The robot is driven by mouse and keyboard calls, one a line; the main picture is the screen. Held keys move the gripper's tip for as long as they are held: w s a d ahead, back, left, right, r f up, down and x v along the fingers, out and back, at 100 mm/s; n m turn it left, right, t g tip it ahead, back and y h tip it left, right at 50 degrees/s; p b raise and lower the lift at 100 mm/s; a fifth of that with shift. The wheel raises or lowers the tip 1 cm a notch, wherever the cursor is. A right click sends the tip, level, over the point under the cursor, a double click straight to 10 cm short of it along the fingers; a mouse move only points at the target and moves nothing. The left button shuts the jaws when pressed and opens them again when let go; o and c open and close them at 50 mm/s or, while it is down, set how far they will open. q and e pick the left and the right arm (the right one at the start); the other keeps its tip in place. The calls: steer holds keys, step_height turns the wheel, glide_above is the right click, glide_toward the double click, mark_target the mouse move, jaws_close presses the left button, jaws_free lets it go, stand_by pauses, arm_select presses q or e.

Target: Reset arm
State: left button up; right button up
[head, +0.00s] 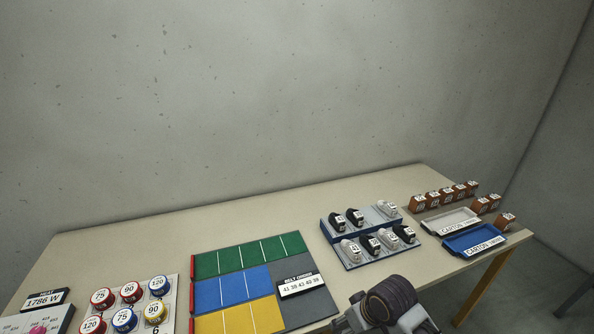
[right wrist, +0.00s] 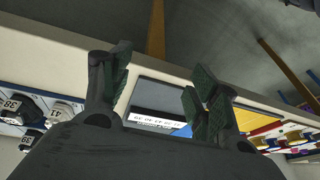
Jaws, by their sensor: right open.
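My right gripper (right wrist: 157,88) shows in the right wrist view with its two dark green-padded fingers spread apart and nothing between them. Behind the fingers that view shows the table edge and a white order card. In the head view a part of my right arm (head: 385,306) comes in at the bottom, by the table's front edge; its fingers cannot be made out there. My left gripper is in neither view.
The table (head: 150,240) holds a colored mat (head: 222,262), an order card (head: 300,285), a rack of grey and black shoes (head: 345,238), a grey tray (head: 449,221), a blue tray (head: 472,241), brown boxes (head: 432,199) and round numbered tins (head: 103,298). The table's back strip is clear.

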steer(key=s+d+f+m+h, duration=0.1)
steer(key=s+d+m+h, duration=0.15)
steer(key=s+d, duration=0.65)
step_height(320, 180, down, 32)
steer(key=s, duration=0.3)
steer(key=s+d+f+g, duration=0.2)
steer(key=s+d+f, duration=0.1)
steer(key=s+f, duration=1.8)
steer(key=shift+s+d, duration=0.2)
steer(key=shift+s, duration=0.55)
